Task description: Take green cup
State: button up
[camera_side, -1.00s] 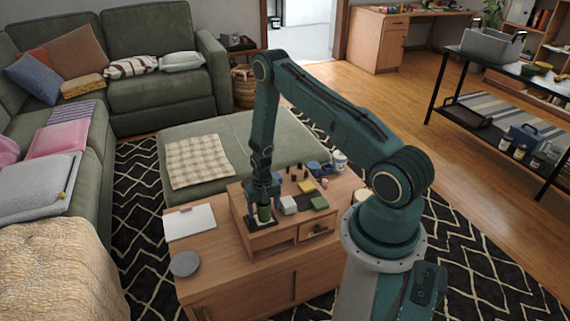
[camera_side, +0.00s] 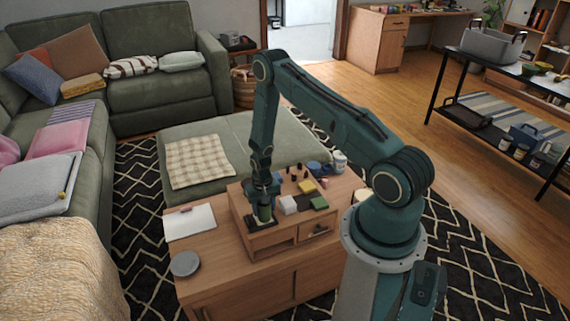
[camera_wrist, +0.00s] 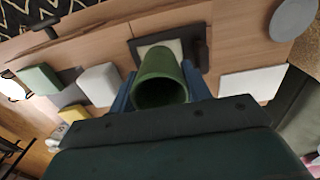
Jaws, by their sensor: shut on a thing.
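The green cup (camera_wrist: 160,78) is in the middle of the wrist view, its open rim facing the camera. In the side view the green cup (camera_side: 265,213) stands upright at the left end of the small wooden organizer on the table. My gripper (camera_side: 263,196) comes down over it from above. In the wrist view my blue fingers lie on both sides of the cup, and my gripper is shut on it. A dark-edged coaster or tray with a pale middle (camera_wrist: 146,46) shows beyond the cup. Whether the cup's base touches it cannot be told.
Close to the right of my gripper are a white block (camera_side: 288,205), a green block (camera_side: 319,203) and a yellow block (camera_side: 306,186). Blue mugs (camera_side: 315,168) stand behind. A white pad (camera_side: 190,223) and a grey disc (camera_side: 185,264) lie on the table at left.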

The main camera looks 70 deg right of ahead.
notch_tip(320, 180, up, 20)
dwell(1.0)
jog(key=shift+d, duration=0.15)
dwell(0.4)
